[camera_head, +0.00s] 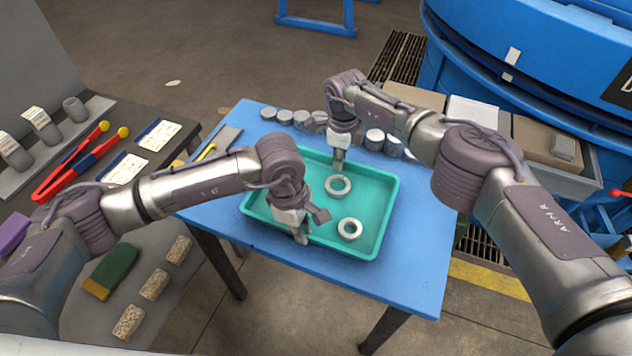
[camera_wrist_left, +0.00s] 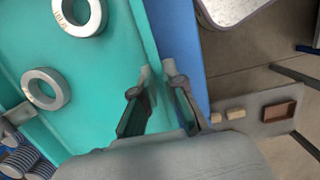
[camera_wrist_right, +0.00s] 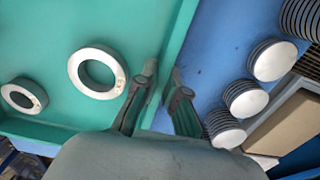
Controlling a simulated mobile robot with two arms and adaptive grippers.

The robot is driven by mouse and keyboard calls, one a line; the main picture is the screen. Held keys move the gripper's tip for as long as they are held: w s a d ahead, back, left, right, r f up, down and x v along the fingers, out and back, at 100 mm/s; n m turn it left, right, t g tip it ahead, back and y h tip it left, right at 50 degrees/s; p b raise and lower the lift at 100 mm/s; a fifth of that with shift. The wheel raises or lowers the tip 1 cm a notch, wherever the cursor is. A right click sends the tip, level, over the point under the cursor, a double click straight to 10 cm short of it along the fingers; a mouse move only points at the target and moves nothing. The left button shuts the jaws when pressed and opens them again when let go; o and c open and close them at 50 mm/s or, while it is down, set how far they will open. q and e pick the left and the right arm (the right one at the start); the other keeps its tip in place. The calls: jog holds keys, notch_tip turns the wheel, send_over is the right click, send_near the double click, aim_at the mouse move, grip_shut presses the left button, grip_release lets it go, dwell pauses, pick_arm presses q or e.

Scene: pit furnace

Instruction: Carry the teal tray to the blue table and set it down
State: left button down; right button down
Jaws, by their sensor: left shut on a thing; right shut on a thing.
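The teal tray (camera_head: 375,205) is level over the blue table (camera_head: 425,250), within its top. I cannot tell whether it touches the table. Two metal rings (camera_head: 338,185) (camera_head: 349,230) lie flat in it. My left gripper (camera_head: 300,235) is shut on the near wall of the tray; in the left wrist view that wall (camera_wrist_left: 148,40) runs between its fingers (camera_wrist_left: 163,95). My right gripper (camera_head: 338,164) is shut on the far wall; in the right wrist view that wall (camera_wrist_right: 178,50) runs between its fingers (camera_wrist_right: 162,95). The arms hide parts of the tray.
Several grey ribbed cylinders (camera_head: 300,118) stand along the blue table's back edge, behind the tray. A dark bench (camera_head: 80,140) at the left holds red tongs (camera_head: 70,170) and cards. Cardboard boxes (camera_head: 550,150) lie at the back right. The table's near right corner is bare.

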pick_arm(q)
jog(key=shift+f, duration=0.25)
pick_arm(e)
jog(key=shift+f, duration=0.15)
pick_arm(q)
jog(key=c, duration=1.2)
grip_release()
jog(key=shift+s+r, duration=0.1)
jog(key=shift+c, duration=0.2)
pick_arm(e)
jog(key=c, duration=1.3)
grip_release()
jog(key=shift+o, duration=0.2)
pick_arm(q)
jog(key=shift+r, duration=0.1)
pick_arm(e)
jog(key=shift+r, duration=0.2)
pick_arm(q)
notch_tip(320, 180, up, 12)
jog(key=a, duration=0.1)
jog(key=shift+w+a+f, duration=0.2)
jog(key=shift+w+a, duration=0.15)
pick_arm(e)
notch_tip(320, 180, up, 12)
jog(key=shift+f, duration=0.15)
jog(key=shift+s+f, duration=0.1)
